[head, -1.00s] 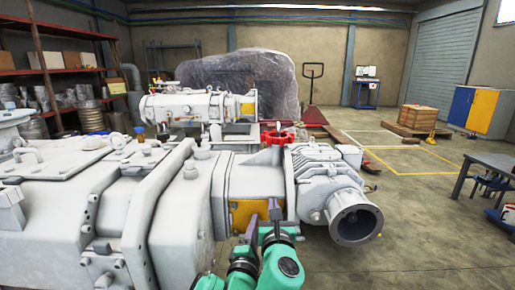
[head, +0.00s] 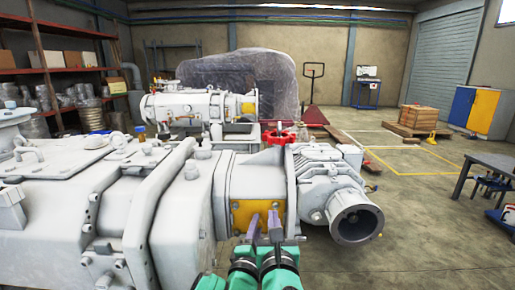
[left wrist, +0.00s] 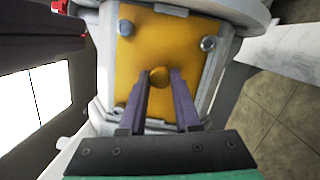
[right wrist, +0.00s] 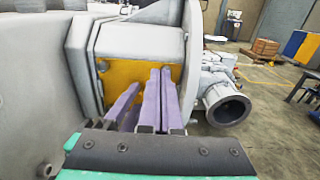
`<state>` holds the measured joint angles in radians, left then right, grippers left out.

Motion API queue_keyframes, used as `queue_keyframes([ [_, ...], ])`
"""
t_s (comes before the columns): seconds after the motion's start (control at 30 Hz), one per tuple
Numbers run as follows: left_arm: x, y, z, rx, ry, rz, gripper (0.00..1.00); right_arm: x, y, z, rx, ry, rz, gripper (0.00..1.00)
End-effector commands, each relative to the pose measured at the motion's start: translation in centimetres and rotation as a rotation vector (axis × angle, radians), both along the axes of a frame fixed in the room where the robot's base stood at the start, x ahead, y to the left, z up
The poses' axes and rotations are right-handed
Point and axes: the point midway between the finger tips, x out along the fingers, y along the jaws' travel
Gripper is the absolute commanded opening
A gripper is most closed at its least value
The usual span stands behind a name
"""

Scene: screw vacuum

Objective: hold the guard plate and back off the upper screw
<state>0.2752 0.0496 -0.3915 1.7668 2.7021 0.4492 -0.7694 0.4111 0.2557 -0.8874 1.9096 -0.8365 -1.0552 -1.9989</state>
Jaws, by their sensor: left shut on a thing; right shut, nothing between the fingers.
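The guard plate (head: 243,215) is a yellow-orange plate on the side of the grey machine. It fills the middle of the left wrist view (left wrist: 180,45) and is partly covered in the right wrist view (right wrist: 140,70). Two screw heads show on it in the left wrist view, one (left wrist: 126,27) and another (left wrist: 208,43). My left gripper (head: 253,227) is shut on a small round knob (left wrist: 159,77) in the middle of the plate. My right gripper (head: 275,225) is shut and empty, close beside the left one in front of the plate. Its fingers (right wrist: 162,75) hide part of the plate.
The grey machine body (head: 110,205) stands left of the plate. A round flanged pipe end (head: 356,222) juts out on the right. The two grippers are very close together. Open floor (head: 430,225) lies to the right.

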Motion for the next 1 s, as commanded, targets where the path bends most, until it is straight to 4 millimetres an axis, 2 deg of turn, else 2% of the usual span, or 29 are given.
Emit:
queue_keyframes([
  [0.2, 0.0, -0.1, -0.1, 0.001, 0.0, -0.002, 0.0, 0.0, -0.2, 0.0, -0.002, -0.001, -0.002, 0.0],
  [0.33, 0.0, 0.0, -0.1, 0.001, 0.0, -0.002, 0.0, -0.8, -1.8, -0.2, -0.006, -0.002, -0.004, 0.0],
  [0.43, 0.0, 0.0, -0.1, 0.001, 0.001, -0.001, 0.0, -0.8, -2.1, -0.1, -0.003, -0.003, -0.003, 0.0],
  [0.57, 0.0, 0.0, -0.1, 0.001, 0.001, -0.001, 0.0, 0.6, -2.1, -0.1, -0.002, -0.002, -0.004, 0.0],
  [0.8, 0.0, 0.0, -0.1, 0.001, 0.001, -0.001, 0.0, 4.5, -2.0, -0.1, -0.004, -0.003, -0.004, 0.0],
  [1.0, 0.0, 0.0, -0.1, 0.001, 0.001, -0.001, 0.0, 6.0, -2.0, -0.1, -0.002, -0.003, -0.003, 0.0],
])
